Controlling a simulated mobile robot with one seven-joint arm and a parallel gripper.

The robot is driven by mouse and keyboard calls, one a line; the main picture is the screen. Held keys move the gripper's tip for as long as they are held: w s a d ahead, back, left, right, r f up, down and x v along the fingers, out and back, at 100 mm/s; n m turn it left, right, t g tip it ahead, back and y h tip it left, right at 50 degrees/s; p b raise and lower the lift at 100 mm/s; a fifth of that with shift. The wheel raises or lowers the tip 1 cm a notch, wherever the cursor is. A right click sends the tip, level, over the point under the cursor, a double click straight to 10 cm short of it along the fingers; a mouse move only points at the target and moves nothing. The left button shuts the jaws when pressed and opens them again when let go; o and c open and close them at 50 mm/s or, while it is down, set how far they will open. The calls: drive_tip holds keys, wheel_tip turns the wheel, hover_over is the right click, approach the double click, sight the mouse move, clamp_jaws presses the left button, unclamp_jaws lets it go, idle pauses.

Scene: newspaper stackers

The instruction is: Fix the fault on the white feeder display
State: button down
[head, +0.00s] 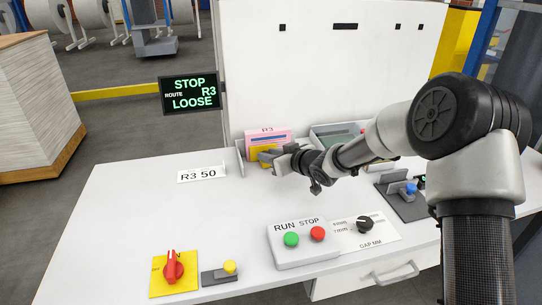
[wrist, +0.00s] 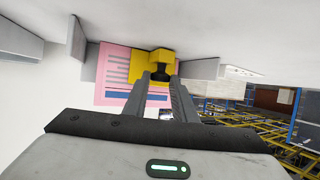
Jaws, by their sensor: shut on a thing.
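The dark display (head: 191,94) beside the white panel reads "STOP ROUTE R3 LOOSE" in green. A pink pack (head: 281,137) labelled R3 stands upright between grey guides at the back of the white table. My gripper (head: 271,157) is at its front. The fingers partly hide the knob's lower part. Whether the knob is fixed to the pack I cannot tell.
A RUN/STOP box (head: 303,259), a GAP MM dial (head: 364,225), a red rotary switch (head: 173,267) on yellow and a yellow button (head: 229,267) stand along the front. A grey tray (head: 338,130) stands right of the pack. The table's left middle is clear.

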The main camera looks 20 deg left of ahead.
drive_tip(key=c, duration=1.5)
unclamp_jaws()
drive_tip(key=shift+s, duration=0.1)
drive_tip(key=shift+d, duration=0.1)
drive_tip(key=p+v, duration=0.3)
drive_tip(key=v, duration=1.4)
drive_tip(key=shift+s+d, duration=0.2)
